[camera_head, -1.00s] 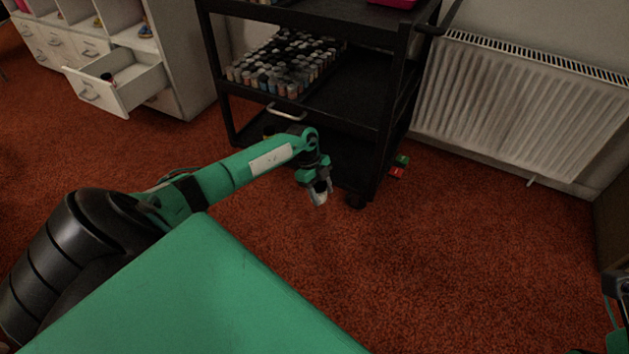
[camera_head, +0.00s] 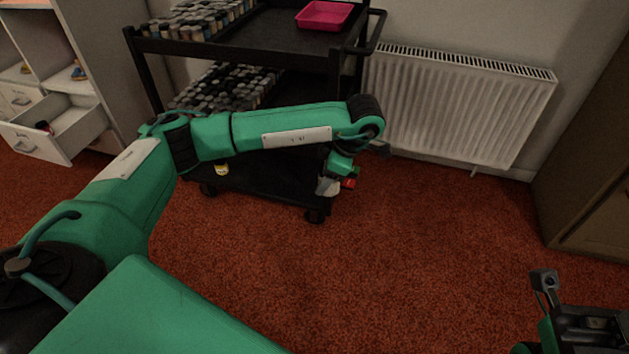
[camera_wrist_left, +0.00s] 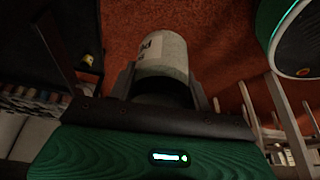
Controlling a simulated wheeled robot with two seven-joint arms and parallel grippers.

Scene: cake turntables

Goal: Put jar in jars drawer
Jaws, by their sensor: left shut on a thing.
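My left gripper (camera_head: 335,183) is in front of the lower right of the black cart. It is shut on a pale jar with dark print (camera_wrist_left: 163,54), which sits between the fingers in the left wrist view. In the head view, the jar (camera_head: 327,187) shows only as a small pale patch. An open drawer (camera_head: 35,143) sticks out of the white cabinet at the far left; its label is too small to read. A small dark jar with some red (camera_head: 43,127) is inside it. Part of my right arm's end shows at the lower right, but its fingers are unclear.
The black cart (camera_head: 250,42) carries many small jars (camera_head: 195,20) and a pink tray (camera_head: 323,15). A yellow-labelled item (camera_head: 221,169) is low on the cart. A radiator (camera_head: 450,105) and brown cabinet (camera_head: 597,200) stand right. Red carpet (camera_head: 420,260) is clear in front.

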